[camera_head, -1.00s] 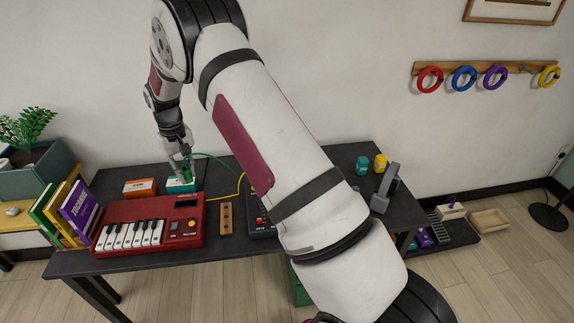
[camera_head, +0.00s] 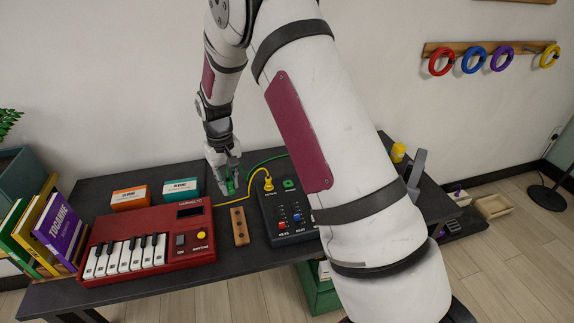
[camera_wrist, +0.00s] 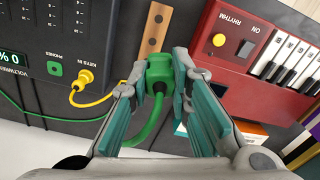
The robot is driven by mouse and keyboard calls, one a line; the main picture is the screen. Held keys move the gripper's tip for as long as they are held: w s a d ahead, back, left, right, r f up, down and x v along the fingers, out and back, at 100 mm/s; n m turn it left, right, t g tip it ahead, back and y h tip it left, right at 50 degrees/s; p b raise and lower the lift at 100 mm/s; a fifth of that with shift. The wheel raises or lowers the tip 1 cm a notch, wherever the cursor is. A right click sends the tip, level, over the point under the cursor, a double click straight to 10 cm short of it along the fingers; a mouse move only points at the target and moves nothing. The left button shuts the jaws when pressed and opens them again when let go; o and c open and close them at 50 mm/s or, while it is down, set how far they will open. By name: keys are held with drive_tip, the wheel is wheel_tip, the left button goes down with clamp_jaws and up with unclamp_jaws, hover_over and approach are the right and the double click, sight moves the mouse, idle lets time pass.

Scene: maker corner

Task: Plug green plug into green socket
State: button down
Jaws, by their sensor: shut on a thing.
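My gripper (camera_head: 225,181) is shut on the green plug (camera_wrist: 160,72), which sits between its teal-padded fingers. The plug also shows in the head view (camera_head: 232,187), partly covered by the fingers. It is held up near the wooden block and left of the dark mixer box (camera_head: 268,214). A green cable (camera_wrist: 150,128) runs back from the plug. The green socket (camera_head: 290,184) is on the mixer's top, right of the yellow plug. It shows in the wrist view (camera_wrist: 54,69) as an empty green square marked PHONES. The plug is apart from it.
A yellow plug (camera_head: 268,183) sits in the KEYS IN socket beside the green one. A red keyboard (camera_head: 150,243), a wooden block with holes (camera_head: 239,226), orange (camera_head: 131,198) and teal (camera_head: 181,189) boxes, and books (camera_head: 62,228) stand to the left.

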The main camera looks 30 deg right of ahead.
drive_tip(key=s+f+b, duration=0.1)
drive_tip(key=f+b, duration=0.3)
drive_tip(key=f, duration=0.1)
drive_tip(key=s+f+b, duration=0.1)
drive_tip(key=f+b, duration=0.3)
drive_tip(key=f, duration=0.1)
drive_tip(key=s+f+b, duration=0.2)
drive_tip(key=f+b, duration=0.2)
drive_tip(key=b, duration=0.1)
drive_tip(key=shift+d+f, duration=0.15)
drive_tip(key=shift+f, duration=0.25)
drive_tip(key=shift+s+f+b, duration=0.2)
drive_tip(key=shift+b, duration=0.1)
